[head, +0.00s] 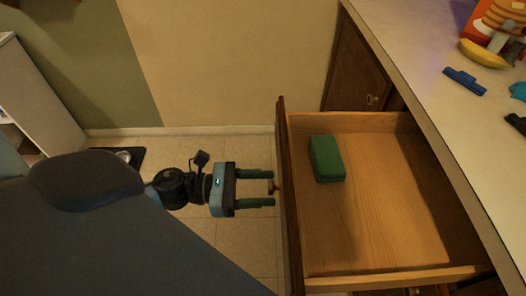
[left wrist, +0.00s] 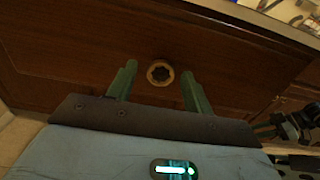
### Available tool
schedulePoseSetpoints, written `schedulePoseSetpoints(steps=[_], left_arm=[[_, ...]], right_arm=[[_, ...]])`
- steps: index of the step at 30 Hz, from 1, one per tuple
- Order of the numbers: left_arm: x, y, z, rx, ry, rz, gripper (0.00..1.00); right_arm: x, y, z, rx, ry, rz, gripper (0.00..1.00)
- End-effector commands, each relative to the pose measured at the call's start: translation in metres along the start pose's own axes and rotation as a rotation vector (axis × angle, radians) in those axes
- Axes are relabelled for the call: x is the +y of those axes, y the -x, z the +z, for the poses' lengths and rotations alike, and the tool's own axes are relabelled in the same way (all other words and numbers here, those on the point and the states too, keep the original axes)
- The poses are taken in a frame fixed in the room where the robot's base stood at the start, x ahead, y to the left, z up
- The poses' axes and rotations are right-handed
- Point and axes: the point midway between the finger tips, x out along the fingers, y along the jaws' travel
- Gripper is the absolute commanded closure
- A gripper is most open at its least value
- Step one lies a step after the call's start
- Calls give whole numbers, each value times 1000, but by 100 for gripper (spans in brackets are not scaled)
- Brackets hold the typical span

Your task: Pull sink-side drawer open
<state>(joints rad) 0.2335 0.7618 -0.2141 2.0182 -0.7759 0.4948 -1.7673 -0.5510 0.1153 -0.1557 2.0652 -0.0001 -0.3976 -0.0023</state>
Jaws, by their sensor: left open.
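The sink-side drawer (head: 372,190) is pulled out from the counter, with its pale wooden inside in view in the head view. My right gripper cannot be made out in the head view.
The counter (head: 420,80) holds a banana (head: 484,54), a blue clip-like item (head: 464,81) and other clutter at the right. A cabinet door (head: 355,75) with a knob is behind the drawer. Tiled floor (head: 190,148) is open left of the drawer.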

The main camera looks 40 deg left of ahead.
Motion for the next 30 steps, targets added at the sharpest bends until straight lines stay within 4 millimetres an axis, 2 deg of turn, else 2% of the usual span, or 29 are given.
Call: schedulePoseSetpoints(steps=[15,21,30], left_arm=[[-1,64,-1,2,2,-1,49],[-1,73,0,1,1,-2,49],[-1,73,0,1,0,-2,49]], right_arm=[[1,-7,4,-4,0,0,64],[1,-8,3,-1,1,1,64],[1,-8,3,0,1,1,64]])
